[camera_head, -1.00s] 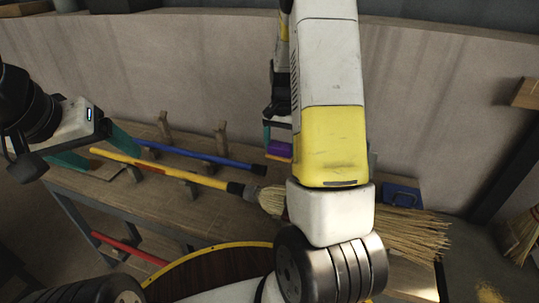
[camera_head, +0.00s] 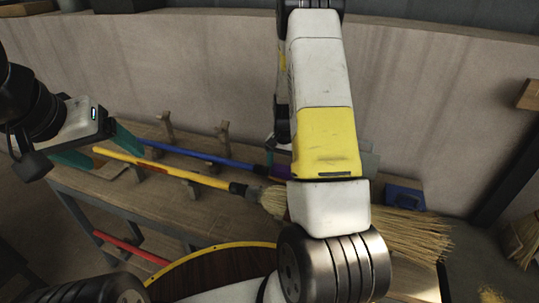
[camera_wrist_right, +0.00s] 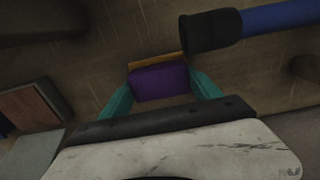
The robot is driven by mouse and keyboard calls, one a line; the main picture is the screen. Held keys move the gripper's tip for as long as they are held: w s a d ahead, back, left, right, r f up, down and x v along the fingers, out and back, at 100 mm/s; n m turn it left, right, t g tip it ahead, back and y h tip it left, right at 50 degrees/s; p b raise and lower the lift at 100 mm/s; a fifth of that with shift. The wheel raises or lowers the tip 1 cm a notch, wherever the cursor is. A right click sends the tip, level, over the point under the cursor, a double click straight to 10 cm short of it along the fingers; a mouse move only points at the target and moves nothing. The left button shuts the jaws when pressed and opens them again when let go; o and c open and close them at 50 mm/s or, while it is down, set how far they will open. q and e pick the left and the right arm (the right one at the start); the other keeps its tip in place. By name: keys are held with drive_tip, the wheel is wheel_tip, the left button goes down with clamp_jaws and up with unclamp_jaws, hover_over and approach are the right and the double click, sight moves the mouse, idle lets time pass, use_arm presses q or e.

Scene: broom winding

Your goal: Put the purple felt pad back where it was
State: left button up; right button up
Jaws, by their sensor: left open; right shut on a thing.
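The purple felt pad (camera_wrist_right: 158,83) is between the teal fingers of my right gripper (camera_wrist_right: 160,78), which is shut on it, in the right wrist view. My left gripper (camera_head: 101,150) is open at the left, by the end of the yellow handle.
A yellow-handled broom (camera_head: 170,168) and a blue handle (camera_head: 195,154) lie across wooden pegs on the bench (camera_head: 150,205). The blue handle's black end (camera_wrist_right: 210,32) is close to the pad. A blue object (camera_head: 404,197) lies at the right, behind the bristles (camera_head: 410,235).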

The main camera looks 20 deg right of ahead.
drive_tip(key=o, duration=1.2)
wheel_tip(320, 180, up, 12)
drive_tip(key=f, duration=0.1)
wheel_tip(320, 180, up, 16)
drive_tip(key=n+t+y, duration=0.1)
drive_tip(key=n+t, duration=0.2)
hover_over(283, 168)
drive_tip(key=s+a, duration=0.7)
drive_tip(key=s, duration=0.2)
drive_tip(key=s+a+r+n+t, duration=0.1)
drive_tip(key=s+a+r, duration=0.1)
drive_tip(key=s, duration=0.2)
drive_tip(key=s+a+r+n+t, duration=0.1)
drive_tip(key=s+a+r+n, duration=0.1)
drive_tip(key=s, duration=0.3)
drive_tip(key=s+a+r+n+t+y, duration=0.1)
drive_tip(key=s+n, duration=0.1)
drive_tip(key=s, duration=0.3)
drive_tip(key=shift+a+r, duration=0.4)
